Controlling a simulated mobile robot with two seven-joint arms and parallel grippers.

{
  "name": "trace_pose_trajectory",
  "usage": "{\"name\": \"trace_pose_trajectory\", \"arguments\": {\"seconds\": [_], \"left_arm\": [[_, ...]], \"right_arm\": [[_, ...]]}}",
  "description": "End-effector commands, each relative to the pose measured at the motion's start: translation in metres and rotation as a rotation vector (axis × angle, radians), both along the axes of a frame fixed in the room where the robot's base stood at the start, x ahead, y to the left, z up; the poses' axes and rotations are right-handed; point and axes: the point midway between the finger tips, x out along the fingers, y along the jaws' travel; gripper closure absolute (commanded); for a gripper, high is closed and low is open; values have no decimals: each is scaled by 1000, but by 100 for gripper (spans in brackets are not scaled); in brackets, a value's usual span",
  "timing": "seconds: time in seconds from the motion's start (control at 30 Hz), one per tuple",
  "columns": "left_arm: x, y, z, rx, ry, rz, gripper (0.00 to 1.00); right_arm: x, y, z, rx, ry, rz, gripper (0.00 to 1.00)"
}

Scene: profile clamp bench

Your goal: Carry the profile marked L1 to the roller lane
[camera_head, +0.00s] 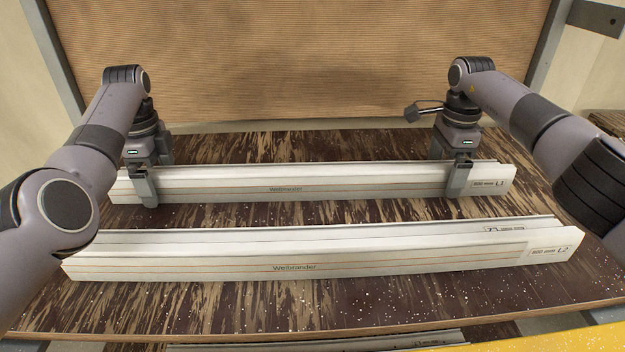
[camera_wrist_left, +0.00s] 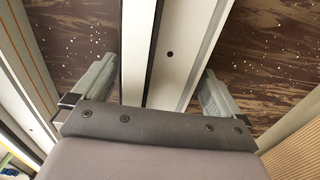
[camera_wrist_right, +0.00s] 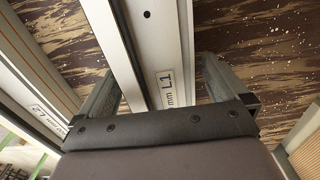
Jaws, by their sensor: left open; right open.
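The profile marked L1 (camera_head: 330,181) is a long white channel with thin orange lines, lying on the bench toward the back. Its L1 label also shows in the right wrist view (camera_wrist_right: 166,82). My left gripper (camera_head: 150,185) is open at its left end, with one finger on each side of the profile; the left wrist view shows the profile (camera_wrist_left: 180,55) between the fingers. My right gripper (camera_head: 459,178) is open in the same way near its labelled right end. Gaps show beside the fingers in both wrist views. The roller lane cannot be made out with certainty.
A second white profile marked L2 (camera_head: 330,254) lies in front of L1, roughly parallel, with a strip of bare bench (camera_head: 330,213) between them. A brown ribbed panel (camera_head: 300,60) stands behind the bench. A yellow surface (camera_head: 500,341) shows at the front right.

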Motion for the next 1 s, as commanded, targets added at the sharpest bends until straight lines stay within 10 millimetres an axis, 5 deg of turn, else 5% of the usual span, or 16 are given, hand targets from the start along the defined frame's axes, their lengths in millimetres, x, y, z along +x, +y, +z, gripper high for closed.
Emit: {"name": "trace_pose_trajectory", "arguments": {"seconds": [0.03,0.3,1.0], "left_arm": [[0,0,0,0,0,0,10],[0,0,0,0,1,0,97],[1,0,24,0,-4,-2,97]], "right_arm": [[0,0,0,0,0,0,10],[0,0,0,0,1,0,97],[0,0,24,1,0,0,97]]}}
